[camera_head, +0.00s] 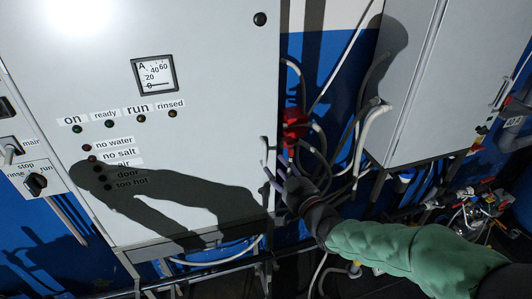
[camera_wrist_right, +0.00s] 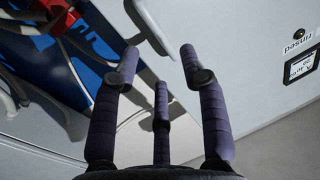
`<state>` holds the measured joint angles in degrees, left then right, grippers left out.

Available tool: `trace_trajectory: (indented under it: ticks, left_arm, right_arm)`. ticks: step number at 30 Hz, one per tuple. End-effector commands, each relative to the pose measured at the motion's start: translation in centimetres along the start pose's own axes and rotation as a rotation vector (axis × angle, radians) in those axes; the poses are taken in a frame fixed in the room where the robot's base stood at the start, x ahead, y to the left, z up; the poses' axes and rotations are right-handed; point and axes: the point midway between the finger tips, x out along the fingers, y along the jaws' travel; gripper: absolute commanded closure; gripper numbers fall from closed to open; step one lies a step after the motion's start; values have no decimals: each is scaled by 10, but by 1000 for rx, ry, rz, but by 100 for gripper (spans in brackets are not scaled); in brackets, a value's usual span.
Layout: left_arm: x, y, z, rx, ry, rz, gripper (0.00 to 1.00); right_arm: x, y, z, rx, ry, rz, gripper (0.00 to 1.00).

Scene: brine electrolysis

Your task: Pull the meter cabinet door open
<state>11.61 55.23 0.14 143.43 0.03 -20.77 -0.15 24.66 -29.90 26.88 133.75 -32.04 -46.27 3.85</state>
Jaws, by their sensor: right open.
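The meter cabinet (camera_head: 205,120) is a large pale grey box at the left of the head view, with a dial meter (camera_head: 155,75) and labelled lamps on its door. I see no clear gap at the door's edge. A pale bar handle (camera_head: 265,153) stands near the door's right edge; it also shows at the top of the wrist view (camera_wrist_right: 151,27). My right gripper (camera_head: 276,172) is beside the handle's lower end. In the wrist view its dark fingers (camera_wrist_right: 160,62) are spread and empty, with the handle just beyond them. My left gripper is out of view.
Hanging cables and a red fitting (camera_head: 294,124) fill the gap right of the cabinet. A second grey cabinet (camera_head: 408,85) stands further right. A switch panel (camera_head: 32,180) is at the far left. Pipes and loose wiring (camera_head: 478,213) lie low at the right.

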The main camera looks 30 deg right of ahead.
Motion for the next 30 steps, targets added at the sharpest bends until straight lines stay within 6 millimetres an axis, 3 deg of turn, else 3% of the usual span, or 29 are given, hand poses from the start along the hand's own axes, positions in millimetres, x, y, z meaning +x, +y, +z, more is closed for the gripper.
trace_trajectory:
  ticks: [9, 15, 29, 30]
  left_arm:
    - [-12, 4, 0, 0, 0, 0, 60]
    - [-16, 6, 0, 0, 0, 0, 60]
    - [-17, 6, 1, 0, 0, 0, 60]
    - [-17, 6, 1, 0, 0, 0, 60]
  right_arm:
    - [49, -1, -1, 1, -1, -2, 56]
    - [69, 0, -1, 0, -1, -1, 56]
    - [77, 0, 0, 0, 0, 1, 56]
    - [77, 0, 0, 0, 0, 1, 68]
